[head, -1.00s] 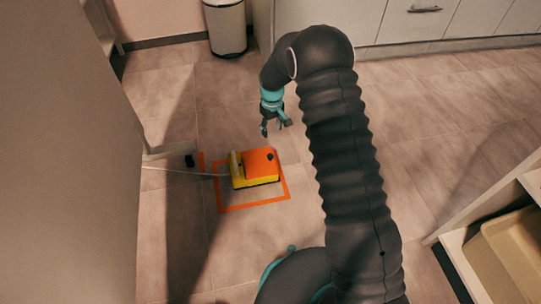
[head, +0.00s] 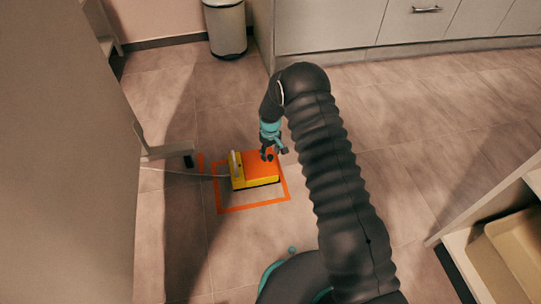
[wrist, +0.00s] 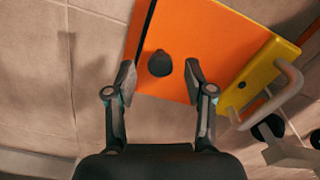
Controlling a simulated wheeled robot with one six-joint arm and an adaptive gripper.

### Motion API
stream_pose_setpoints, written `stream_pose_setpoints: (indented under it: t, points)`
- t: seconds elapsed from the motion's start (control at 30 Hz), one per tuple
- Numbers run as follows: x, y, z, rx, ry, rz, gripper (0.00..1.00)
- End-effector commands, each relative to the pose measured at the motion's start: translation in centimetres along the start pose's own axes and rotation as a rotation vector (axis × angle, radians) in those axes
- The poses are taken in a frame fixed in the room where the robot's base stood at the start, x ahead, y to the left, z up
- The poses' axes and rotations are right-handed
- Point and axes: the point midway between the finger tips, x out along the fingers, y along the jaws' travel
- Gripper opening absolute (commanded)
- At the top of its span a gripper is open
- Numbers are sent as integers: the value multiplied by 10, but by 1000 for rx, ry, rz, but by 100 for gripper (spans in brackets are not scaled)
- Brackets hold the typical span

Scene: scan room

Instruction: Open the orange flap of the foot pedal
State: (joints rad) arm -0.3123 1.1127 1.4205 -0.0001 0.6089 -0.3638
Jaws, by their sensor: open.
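The foot pedal (head: 240,183) is a yellow box with an orange flap (head: 259,165) on top, standing on the floor. The flap lies flat and closed. In the wrist view the orange flap (wrist: 205,45) carries a dark round knob (wrist: 160,63) near its edge. My gripper (head: 272,155) is above the flap's far right part in the head view. In the wrist view my gripper (wrist: 160,75) is open, with one finger on each side of the knob. I cannot tell whether the fingers touch the flap.
An orange tape outline (head: 250,206) surrounds the pedal on the floor. A pale cable (head: 175,171) runs left from it. A grey handle (wrist: 275,95) stands on the pedal's yellow end. A cabinet side (head: 70,170) is at left, and a bin (head: 226,30) is behind.

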Motion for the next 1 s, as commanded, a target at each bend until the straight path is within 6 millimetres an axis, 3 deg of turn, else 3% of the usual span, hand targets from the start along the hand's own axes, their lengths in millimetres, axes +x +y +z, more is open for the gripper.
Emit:
stream_pose_setpoints:
  t: [0.13,0.47,0.6,0.7,1.0]
  points:
    - [11,0,0,0,0,0,54]
    - [13,0,0,0,1,0,54]
    - [12,0,0,0,1,0,19]
    - [12,0,0,0,1,0,0]
    - [12,2,1,4,-3,7,0]
